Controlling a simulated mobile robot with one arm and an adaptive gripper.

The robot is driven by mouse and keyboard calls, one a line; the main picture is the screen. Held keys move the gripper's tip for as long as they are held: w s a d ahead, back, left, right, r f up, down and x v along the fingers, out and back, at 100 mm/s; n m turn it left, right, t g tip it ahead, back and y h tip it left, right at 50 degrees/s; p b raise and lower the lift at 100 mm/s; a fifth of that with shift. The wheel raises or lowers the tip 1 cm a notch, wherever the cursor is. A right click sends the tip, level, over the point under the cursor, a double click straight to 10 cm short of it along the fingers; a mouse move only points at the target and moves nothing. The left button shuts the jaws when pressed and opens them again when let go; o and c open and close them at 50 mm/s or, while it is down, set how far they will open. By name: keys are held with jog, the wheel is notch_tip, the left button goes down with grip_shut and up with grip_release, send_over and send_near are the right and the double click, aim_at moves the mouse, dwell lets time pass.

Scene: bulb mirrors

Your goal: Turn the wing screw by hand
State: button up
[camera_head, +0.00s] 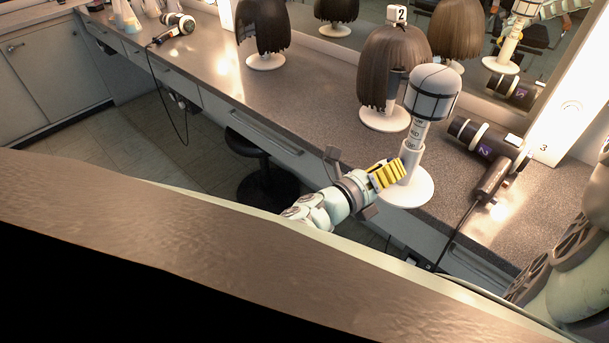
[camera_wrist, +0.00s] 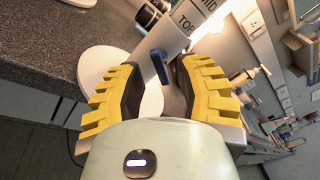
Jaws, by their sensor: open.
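The blue wing screw (camera_wrist: 159,66) shows in the wrist view on the side of a white post (camera_wrist: 190,18) marked "MID" and "TOP". In the head view the post (camera_head: 412,152) rises from a round white base (camera_head: 408,193) and carries a bare grey head form with dark lines (camera_head: 432,92). My gripper (camera_head: 387,174) is beside the lower post, its yellow-padded fingers pointing at it. In the wrist view my gripper (camera_wrist: 157,75) is open, with the wing screw between the fingertips and a gap to each side. The screw is not visible in the head view.
A brown bob wig on a stand (camera_head: 392,70), tagged 2, stands close behind the head form. Hair dryers (camera_head: 484,140) lie to the right on the counter (camera_head: 300,95), with a cord over its edge. A mirror runs along the back. A black stool (camera_head: 262,170) stands below the front edge.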

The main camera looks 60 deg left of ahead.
jog(key=shift+w, duration=0.75)
jog(key=shift+w, duration=0.1)
jog(key=shift+w, duration=0.2)
jog(key=shift+o, duration=0.2)
grip_shut()
